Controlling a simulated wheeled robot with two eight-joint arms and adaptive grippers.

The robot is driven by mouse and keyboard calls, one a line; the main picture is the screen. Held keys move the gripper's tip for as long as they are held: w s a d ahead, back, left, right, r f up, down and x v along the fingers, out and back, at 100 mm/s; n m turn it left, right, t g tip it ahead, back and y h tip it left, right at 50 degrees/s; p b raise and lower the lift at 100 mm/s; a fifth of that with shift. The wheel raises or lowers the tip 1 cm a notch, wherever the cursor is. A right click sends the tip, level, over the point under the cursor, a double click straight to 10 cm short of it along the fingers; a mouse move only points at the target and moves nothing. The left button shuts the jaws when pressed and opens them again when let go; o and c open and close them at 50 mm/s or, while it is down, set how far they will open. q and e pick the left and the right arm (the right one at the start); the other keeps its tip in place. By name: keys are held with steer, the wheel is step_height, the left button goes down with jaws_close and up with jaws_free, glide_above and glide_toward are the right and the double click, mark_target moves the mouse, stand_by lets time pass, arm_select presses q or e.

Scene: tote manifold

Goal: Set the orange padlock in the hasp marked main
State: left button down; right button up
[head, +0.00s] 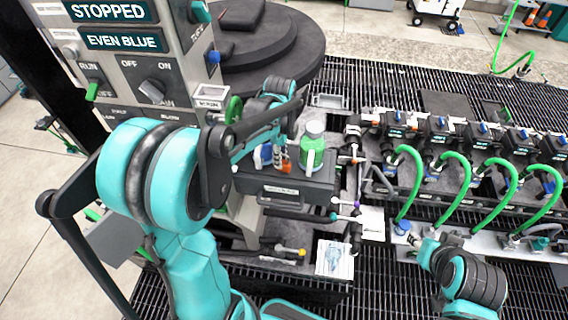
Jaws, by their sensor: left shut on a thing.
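The grey panel at upper left has a black rotary switch (152,91) with OFF and a partly hidden MAIN label. I cannot make out the main hasp itself. My right gripper (428,246) is at lower right, near the manifold's front rail; its jaws are too unclear to read.
The panel signs (112,11) read STOPPED and EVEN BLUE. A green-and-white bottle (313,147) stands in the caddy. A manifold with several green hoses (464,180) fills the right. A round dark stepped platform (262,50) is behind. Black grating (390,85) covers the floor.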

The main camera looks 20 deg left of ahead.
arm_select(q)
step_height(320, 180, up, 10)
steer(key=shift+p, duration=0.35)
stand_by(0.4)
steer(key=shift+s+d, duration=0.1)
